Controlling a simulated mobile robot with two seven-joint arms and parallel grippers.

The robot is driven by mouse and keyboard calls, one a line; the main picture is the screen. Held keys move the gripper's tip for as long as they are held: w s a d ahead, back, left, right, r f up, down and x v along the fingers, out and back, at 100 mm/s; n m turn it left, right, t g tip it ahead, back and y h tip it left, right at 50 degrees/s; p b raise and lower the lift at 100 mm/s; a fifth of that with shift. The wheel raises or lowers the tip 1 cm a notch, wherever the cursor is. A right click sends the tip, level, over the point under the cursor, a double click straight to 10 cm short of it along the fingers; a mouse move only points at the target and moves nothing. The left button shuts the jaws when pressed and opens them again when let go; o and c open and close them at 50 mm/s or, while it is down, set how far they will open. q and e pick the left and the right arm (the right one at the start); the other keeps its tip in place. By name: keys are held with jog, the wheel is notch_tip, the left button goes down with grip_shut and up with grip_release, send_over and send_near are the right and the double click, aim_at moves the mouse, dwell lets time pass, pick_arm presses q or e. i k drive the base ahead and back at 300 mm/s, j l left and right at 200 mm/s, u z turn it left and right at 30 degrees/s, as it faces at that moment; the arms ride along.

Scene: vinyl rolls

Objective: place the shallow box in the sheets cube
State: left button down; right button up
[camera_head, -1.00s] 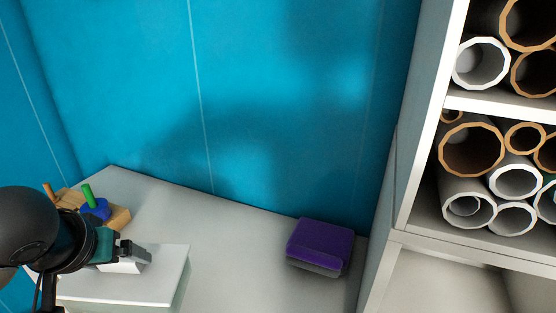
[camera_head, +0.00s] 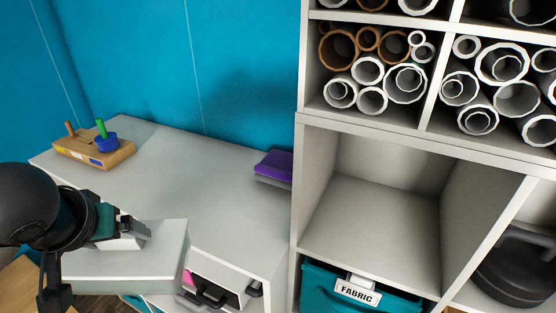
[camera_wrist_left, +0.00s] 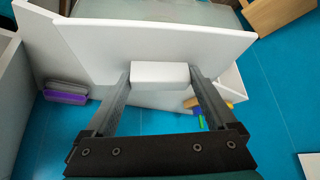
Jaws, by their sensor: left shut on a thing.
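The shallow box (camera_head: 125,272) is white and flat. My left gripper (camera_head: 130,236) is shut on a small white block on it, and the box extends below and in front of the jaws. In the left wrist view, the left gripper's fingers (camera_wrist_left: 165,80) close on both sides of that block (camera_wrist_left: 160,73). I see no label reading sheets, so I cannot tell which cube is the sheets cube. An empty open cube (camera_head: 375,215) is at the centre right of the head view. My right gripper is not in view.
A teal bin labelled FABRIC (camera_head: 357,292) sits below the empty cube. Cubes above hold several rolls (camera_head: 370,70). A purple object (camera_head: 273,165) and a wooden block with colored pegs (camera_head: 95,148) stand on the grey counter (camera_head: 190,180). A dark round object (camera_head: 517,265) is at right.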

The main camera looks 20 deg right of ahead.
aim_at(372, 242)
jog(key=k+l+u, duration=0.15)
jog(key=k+l, duration=0.2)
jog(key=l, duration=0.2)
jog(key=k+l+u, duration=0.15)
jog(key=k+l, duration=0.25)
jog(key=i+l+u, duration=0.15)
jog(key=l, duration=1)
jog(key=k, duration=0.05)
